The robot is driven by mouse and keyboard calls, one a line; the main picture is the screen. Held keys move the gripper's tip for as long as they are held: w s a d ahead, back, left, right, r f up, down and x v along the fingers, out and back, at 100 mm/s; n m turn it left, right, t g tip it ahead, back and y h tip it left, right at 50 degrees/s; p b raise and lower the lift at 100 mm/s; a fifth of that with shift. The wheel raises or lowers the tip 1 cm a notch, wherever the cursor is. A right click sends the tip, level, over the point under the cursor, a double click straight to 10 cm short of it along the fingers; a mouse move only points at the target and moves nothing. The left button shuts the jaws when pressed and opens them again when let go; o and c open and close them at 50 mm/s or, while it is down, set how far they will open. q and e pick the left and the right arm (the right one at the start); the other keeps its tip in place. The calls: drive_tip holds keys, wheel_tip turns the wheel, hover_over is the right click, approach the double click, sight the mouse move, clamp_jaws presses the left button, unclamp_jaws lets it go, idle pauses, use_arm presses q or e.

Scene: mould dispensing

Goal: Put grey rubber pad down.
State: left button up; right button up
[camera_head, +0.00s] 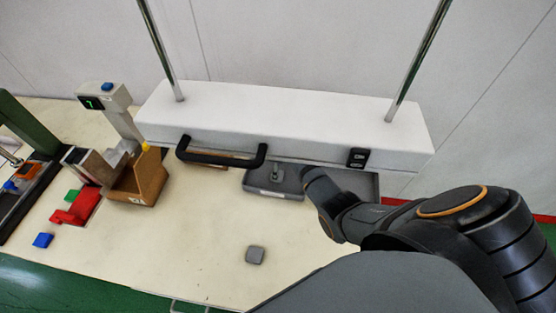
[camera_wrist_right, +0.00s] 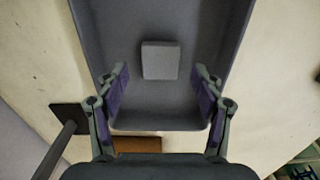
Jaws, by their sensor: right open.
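A grey square pad (camera_wrist_right: 160,60) lies flat in a dark grey tray (camera_wrist_right: 225,45) in the right wrist view. The same tray (camera_head: 258,189) shows in the head view, partly under the white overhead housing and behind my right arm. A second grey pad (camera_head: 255,254) lies on the bare table in front of the tray. My right gripper (camera_wrist_right: 160,73) is open over the tray. Its fingers are apart on either side of the pad's near end, and I see no grip on it. In the head view its fingertips are hidden. My left gripper is not in view.
The white housing (camera_head: 285,125) has a black handle (camera_head: 220,158) and hangs low over the tray. The table's front middle is mostly clear.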

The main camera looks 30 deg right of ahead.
wheel_tip(320, 180, up, 9)
drive_tip(key=shift+b, duration=0.3)
